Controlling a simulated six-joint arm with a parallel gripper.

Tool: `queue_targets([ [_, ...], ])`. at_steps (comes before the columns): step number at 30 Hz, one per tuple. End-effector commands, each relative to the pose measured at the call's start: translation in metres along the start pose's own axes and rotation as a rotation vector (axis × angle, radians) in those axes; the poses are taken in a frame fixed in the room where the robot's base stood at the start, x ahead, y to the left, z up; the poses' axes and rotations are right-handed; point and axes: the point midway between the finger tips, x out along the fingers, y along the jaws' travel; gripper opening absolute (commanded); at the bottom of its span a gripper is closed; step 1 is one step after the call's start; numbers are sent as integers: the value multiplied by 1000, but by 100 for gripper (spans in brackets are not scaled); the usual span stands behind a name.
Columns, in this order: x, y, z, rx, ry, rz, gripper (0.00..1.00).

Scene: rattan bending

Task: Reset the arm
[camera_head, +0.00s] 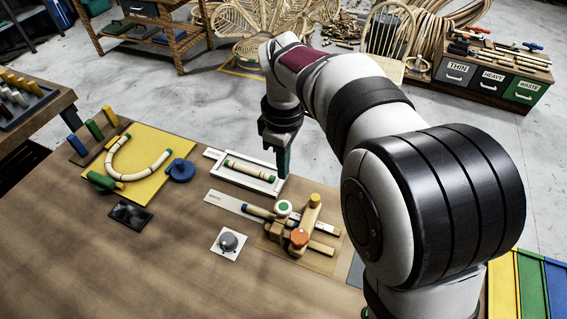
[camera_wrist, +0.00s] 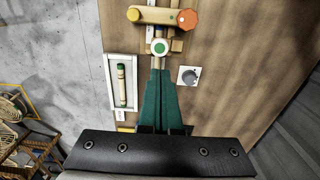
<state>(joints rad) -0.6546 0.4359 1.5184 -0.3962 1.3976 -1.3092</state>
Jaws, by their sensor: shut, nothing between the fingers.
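My gripper (camera_head: 281,160) hangs above the far edge of the wooden table, pointing down. In the wrist view its two green fingers (camera_wrist: 160,85) lie together with nothing between them. In the head view it is beside the white tray (camera_head: 213,154), which holds a short rattan piece with green ends (camera_head: 248,171). The wooden clamp fixture with an orange knob (camera_head: 299,237) and a round white-and-green knob (camera_head: 283,208) stands nearer the camera. In the wrist view, the white-and-green knob (camera_wrist: 159,47) shows just beyond the fingertips. My arm covers the right part of the table.
A yellow board (camera_head: 130,140) at left bears a U-bent rattan piece (camera_head: 140,172) among green and blue blocks. A grey knob on a white plate (camera_head: 229,242) sits near the fixture. A dark pad (camera_head: 130,214) lies at left. The table's front left is clear.

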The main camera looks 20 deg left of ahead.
Motion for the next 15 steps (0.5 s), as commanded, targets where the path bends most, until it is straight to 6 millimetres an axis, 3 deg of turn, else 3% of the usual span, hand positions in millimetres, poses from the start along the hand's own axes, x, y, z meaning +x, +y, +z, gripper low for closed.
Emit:
queue_targets([
  [12, 0, 0, 1, 5, 0, 0, 0],
  [14, -6, -2, 13, 66, 4, -2, 0],
  [15, -12, -6, 31, 164, 10, -7, 0],
])
